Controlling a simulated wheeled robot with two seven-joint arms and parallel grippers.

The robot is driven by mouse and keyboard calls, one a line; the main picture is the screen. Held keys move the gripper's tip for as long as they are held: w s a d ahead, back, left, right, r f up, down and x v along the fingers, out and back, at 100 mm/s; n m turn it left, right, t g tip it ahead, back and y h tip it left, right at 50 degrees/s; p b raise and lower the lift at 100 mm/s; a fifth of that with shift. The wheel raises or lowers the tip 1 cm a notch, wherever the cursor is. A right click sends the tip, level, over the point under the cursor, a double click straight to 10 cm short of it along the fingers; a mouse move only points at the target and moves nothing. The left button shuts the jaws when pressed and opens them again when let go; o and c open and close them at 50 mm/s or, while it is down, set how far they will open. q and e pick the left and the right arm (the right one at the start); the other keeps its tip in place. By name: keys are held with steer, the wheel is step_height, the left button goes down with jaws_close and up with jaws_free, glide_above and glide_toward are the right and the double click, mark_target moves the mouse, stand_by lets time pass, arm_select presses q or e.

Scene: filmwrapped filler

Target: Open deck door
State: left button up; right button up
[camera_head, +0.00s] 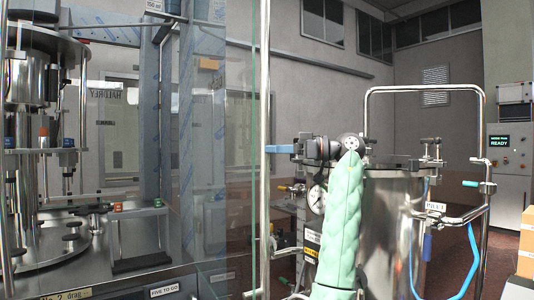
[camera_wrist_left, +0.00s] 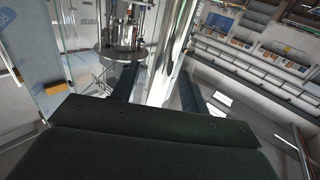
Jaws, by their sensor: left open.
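The deck door is a clear glass pane (camera_head: 240,110) in front of the machine at the left. A tall chrome bar (camera_head: 264,60), apparently its handle, stands upright along its right edge. My left gripper (camera_head: 278,151) reaches in from the right at mid-height of the bar, its fingers pointing left. In the left wrist view the fingers (camera_wrist_left: 161,78) are spread apart, with a chrome bar (camera_wrist_left: 170,55) showing between them. I see no contact, and the depth between bar and fingers is hard to judge. I cannot tell whether the door is fully shut. My right gripper is not in view.
Behind the glass is a machine with a round metal turntable (camera_head: 50,250). A steel tank (camera_head: 385,230) with a tubular frame (camera_head: 425,88) and blue hose (camera_head: 472,262) stands close right of my left arm. A pressure gauge (camera_head: 317,198) is below my wrist. A control cabinet stands far right.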

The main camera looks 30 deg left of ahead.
arm_select(q)
steer(key=shift+b+v, duration=0.45)
steer(key=shift+v, duration=1.85)
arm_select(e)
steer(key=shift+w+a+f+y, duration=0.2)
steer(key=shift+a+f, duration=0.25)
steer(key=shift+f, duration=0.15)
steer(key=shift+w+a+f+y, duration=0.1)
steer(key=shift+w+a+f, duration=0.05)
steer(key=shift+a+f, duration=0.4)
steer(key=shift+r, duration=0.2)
